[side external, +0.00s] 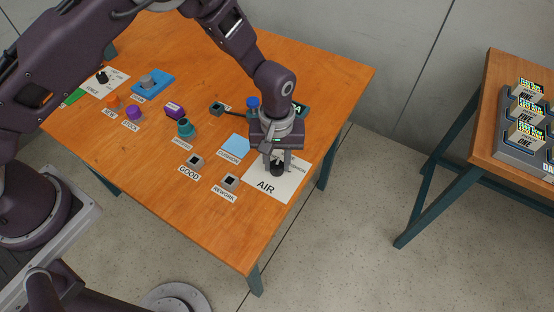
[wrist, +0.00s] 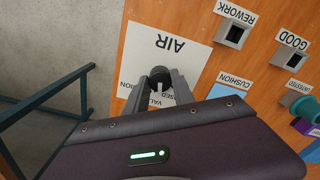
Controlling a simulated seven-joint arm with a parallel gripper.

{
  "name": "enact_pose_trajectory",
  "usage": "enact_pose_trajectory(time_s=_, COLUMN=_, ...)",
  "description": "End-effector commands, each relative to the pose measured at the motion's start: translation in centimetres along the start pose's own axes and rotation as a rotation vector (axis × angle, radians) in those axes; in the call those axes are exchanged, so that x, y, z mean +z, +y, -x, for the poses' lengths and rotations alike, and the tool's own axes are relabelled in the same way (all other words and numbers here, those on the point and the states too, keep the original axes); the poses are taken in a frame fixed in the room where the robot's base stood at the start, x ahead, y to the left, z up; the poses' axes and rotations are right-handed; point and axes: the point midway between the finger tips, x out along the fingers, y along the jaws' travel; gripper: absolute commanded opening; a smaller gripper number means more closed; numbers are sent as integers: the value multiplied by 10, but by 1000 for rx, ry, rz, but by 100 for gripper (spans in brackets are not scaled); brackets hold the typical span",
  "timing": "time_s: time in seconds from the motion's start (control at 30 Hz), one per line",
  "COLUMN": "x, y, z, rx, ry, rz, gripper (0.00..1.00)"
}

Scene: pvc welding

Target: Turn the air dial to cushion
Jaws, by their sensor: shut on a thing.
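The air dial (side external: 277,169) is a small black knob on a white panel marked AIR (side external: 266,189) near the right edge of the wooden table. My gripper (side external: 277,166) points down over the panel and is shut on the dial. In the wrist view the dial (wrist: 160,76) shows between the fingertips of my gripper (wrist: 161,82). The panel's labels by the dial are partly hidden by my fingers, so the dial's exact setting cannot be read. A light blue square (side external: 236,145) with a CUSHION label lies just left of the panel.
Sockets labelled REWORK (side external: 230,181) and GOOD (side external: 195,161) stand left of the panel. A teal fitting (side external: 186,128), a purple piece (side external: 133,113) and a blue block (side external: 153,84) are farther left. A second table (side external: 512,172) with boxed items stands at the right, across a gap.

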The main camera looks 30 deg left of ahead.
Motion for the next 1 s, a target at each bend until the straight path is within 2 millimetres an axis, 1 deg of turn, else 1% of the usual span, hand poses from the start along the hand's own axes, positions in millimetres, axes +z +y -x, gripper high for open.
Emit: enact_pose_trajectory(time_s=1.0, x=0, y=0, z=1, rx=2, ry=0, rz=-955, gripper=0)
